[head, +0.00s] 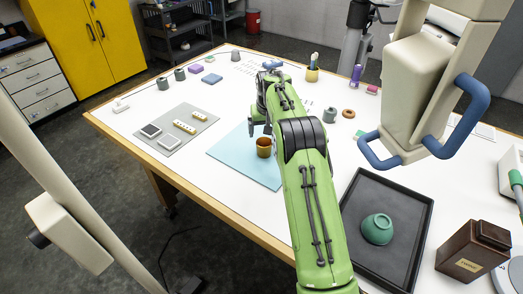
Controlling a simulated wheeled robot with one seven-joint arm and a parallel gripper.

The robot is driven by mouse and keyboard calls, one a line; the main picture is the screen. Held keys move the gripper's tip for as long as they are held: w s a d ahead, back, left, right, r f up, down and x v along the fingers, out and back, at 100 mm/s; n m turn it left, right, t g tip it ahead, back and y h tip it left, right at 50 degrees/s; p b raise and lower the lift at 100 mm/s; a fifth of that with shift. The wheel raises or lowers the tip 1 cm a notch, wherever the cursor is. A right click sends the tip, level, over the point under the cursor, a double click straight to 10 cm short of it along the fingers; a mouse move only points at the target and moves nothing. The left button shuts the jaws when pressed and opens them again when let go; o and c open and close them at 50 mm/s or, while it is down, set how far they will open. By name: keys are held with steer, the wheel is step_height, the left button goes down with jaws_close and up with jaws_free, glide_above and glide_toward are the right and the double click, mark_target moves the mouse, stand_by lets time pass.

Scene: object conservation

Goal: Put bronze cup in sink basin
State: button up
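The bronze cup (264,148) stands upright on a light blue mat (238,166) in the middle of the white table. My green arm reaches in from the bottom of the picture. My gripper (259,128) points down at the far side of the cup, close to its rim. Its dark fingers look spread apart with nothing between them. Whether they touch the cup I cannot tell. I cannot identify a sink basin for sure; a shallow dark tray (348,217) lies to the right of my arm.
A green bowl (377,229) sits in the dark tray. A brown box (473,250) is at right. A grey mat (199,124) with small items lies left. Beige-and-blue equipment (420,75) overhangs the right side.

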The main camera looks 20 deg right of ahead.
mark_target(265, 138)
steer(key=x, duration=0.5)
steer(key=shift+w+d+f, duration=0.15)
steer(key=shift+d+f, duration=0.05)
steer(key=shift+f, duration=0.15)
steer(key=shift+p+x, duration=0.35)
steer(key=shift+x, duration=2.35)
